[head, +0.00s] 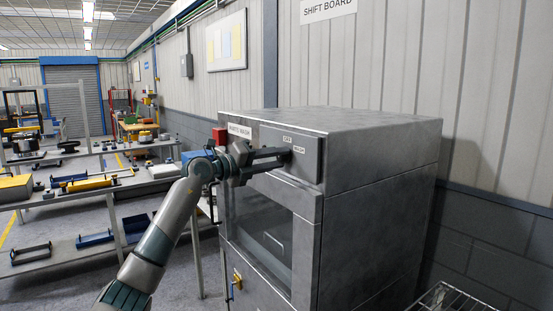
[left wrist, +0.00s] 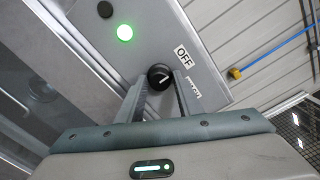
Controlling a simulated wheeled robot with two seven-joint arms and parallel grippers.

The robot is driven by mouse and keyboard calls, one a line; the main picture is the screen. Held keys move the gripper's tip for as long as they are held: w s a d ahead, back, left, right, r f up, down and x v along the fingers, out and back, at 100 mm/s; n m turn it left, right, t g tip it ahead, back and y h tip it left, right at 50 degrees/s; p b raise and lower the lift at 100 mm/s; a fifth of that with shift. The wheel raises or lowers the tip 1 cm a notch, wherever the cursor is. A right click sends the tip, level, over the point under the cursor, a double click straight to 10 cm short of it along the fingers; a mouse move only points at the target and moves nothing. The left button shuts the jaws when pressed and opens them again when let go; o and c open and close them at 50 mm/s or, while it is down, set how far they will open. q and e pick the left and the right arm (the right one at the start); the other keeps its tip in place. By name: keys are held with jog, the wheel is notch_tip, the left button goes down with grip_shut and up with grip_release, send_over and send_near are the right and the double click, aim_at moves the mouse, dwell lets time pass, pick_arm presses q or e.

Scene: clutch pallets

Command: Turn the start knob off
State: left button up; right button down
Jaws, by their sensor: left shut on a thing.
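The start knob (left wrist: 160,76) is a small black round knob with a white pointer mark, on the grey control panel (head: 307,162) of the parts washer (head: 375,145). An OFF label (left wrist: 184,56) and a partly covered WASH label (left wrist: 194,88) sit beside it. The pointer slants, and I cannot tell exactly which label it points to. A green lamp (left wrist: 125,33) is lit on the panel. My left gripper (head: 284,155) reaches the panel from the left; in the left wrist view its fingers (left wrist: 160,88) are shut on the knob's sides. My right gripper is out of view.
The washer's glass door (head: 262,232) is below the panel, with a yellow valve handle (head: 238,281) lower down. A wire rack (head: 450,298) is at bottom right. Shelves with parts (head: 75,187) stand to the left. A ribbed wall is behind the washer.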

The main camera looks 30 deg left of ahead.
pick_arm(q)
jog(key=shift+a+r, duration=0.1)
jog(key=o, duration=0.9)
jog(key=shift+s, duration=0.15)
jog(key=shift+s+a+f+b, duration=0.2)
jog(key=shift+s+b, duration=0.05)
jog(key=shift+b, duration=0.05)
jog(key=b+v, duration=0.8)
jog(key=v, duration=0.8)
jog(key=shift+s, duration=0.3)
